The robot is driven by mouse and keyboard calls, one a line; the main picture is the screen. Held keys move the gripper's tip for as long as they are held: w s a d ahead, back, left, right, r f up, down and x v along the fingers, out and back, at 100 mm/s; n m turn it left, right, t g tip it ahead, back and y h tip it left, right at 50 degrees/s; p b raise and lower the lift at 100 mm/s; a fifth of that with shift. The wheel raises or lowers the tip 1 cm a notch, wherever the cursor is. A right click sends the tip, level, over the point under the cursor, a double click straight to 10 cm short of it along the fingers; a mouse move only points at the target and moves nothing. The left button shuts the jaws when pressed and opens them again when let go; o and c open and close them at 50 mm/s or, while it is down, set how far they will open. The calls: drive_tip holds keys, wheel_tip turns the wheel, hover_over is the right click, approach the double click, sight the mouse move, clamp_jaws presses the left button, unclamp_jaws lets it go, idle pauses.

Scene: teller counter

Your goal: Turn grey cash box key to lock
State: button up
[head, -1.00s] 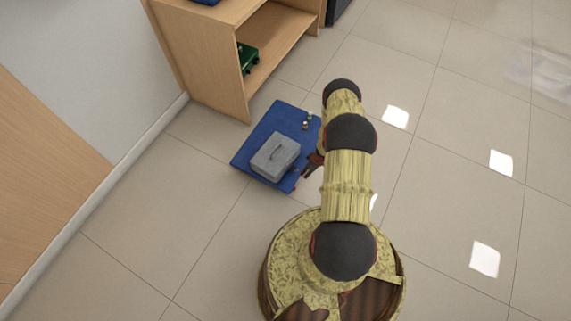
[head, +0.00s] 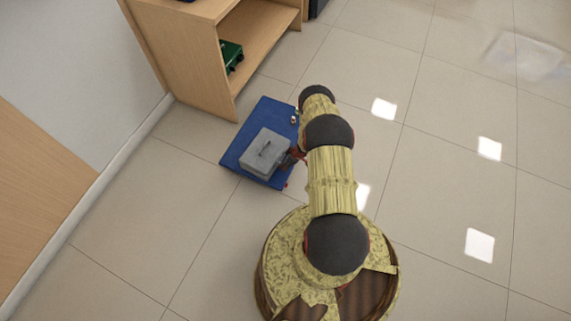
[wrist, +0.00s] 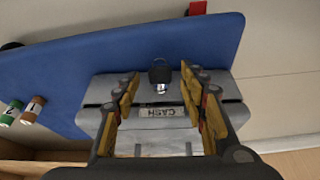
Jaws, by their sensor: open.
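In the head view my gripper (head: 292,158) is at the right side of the box, partly hidden by my arm. How far the key is turned cannot be told.
A wooden shelf unit (head: 228,85) with a green box (head: 232,55) inside is behind the mat.

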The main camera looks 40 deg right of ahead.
drive_tip(key=c, duration=0.3)
drive_tip(key=c, duration=0.7)
clamp_jaws()
